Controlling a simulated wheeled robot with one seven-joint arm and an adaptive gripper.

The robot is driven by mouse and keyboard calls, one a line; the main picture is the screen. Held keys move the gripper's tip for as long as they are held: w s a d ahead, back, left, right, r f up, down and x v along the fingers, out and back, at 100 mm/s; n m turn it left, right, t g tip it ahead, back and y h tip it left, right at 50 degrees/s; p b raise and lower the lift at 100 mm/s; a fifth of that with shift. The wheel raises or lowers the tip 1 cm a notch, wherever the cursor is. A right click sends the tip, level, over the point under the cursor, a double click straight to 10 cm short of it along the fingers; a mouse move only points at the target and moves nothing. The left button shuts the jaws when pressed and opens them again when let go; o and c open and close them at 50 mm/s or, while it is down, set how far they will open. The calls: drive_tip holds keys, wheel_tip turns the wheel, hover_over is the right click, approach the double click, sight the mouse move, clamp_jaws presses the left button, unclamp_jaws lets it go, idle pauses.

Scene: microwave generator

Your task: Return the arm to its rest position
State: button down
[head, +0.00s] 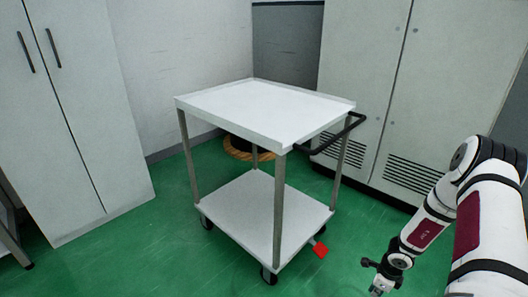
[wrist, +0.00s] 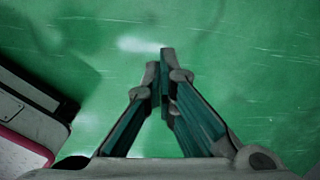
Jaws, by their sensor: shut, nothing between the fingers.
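My arm (head: 424,229) reaches in from the right edge of the head view and bends downward. My gripper (head: 377,285) hangs low at the bottom right of that view, to the right of the trolley and apart from it. In the wrist view my gripper (wrist: 160,62) points over the green floor, with its two fingers together and nothing between them.
A white two-shelf trolley (head: 255,105) with a black handle stands in the middle, its shelves bare. A red piece (head: 320,250) lies by its lower right corner. White cabinets stand left (head: 90,120) and at the back right (head: 440,75). Green floor (head: 130,255) is clear at front left.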

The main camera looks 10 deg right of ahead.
drive_tip(key=w+a+r+n+t+y, duration=0.1)
drive_tip(key=w+a+r+n, duration=0.25)
drive_tip(key=r, duration=0.55)
drive_tip(key=w+a+r+n+t, duration=0.25)
drive_tip(key=w+a+r, duration=0.2)
drive_tip(key=r, duration=0.45)
drive_tip(key=w+a+r+n+t+y, duration=0.1)
drive_tip(key=w+a+r+n, duration=0.25)
drive_tip(key=r, duration=0.65)
drive_tip(key=s+a+r+n+y, duration=0.2)
drive_tip(key=a+r+n, duration=0.3)
drive_tip(key=a+r, duration=0.4)
drive_tip(key=s+a+r+n+g, duration=0.2)
drive_tip(key=s+a+r+n, duration=0.25)
drive_tip(key=s+r, duration=0.35)
drive_tip(key=s+a+r+n+g, duration=0.25)
drive_tip(key=s+a+r, duration=0.25)
drive_tip(key=s, duration=0.5)
drive_tip(key=s+d+r+n+h, duration=0.1)
drive_tip(key=s+d+n+h, duration=0.15)
drive_tip(key=s, duration=0.65)
drive_tip(key=s+d+r+n+h, duration=0.1)
drive_tip(key=s+n, duration=0.2)
drive_tip(key=s, duration=0.7)
wheel_tip(320, 180, up, 28)
drive_tip(key=t+p, duration=0.3)
drive_tip(key=p, duration=2.3)
drive_tip(key=shift+s+d, duration=0.2)
drive_tip(key=shift+d, duration=0.1)
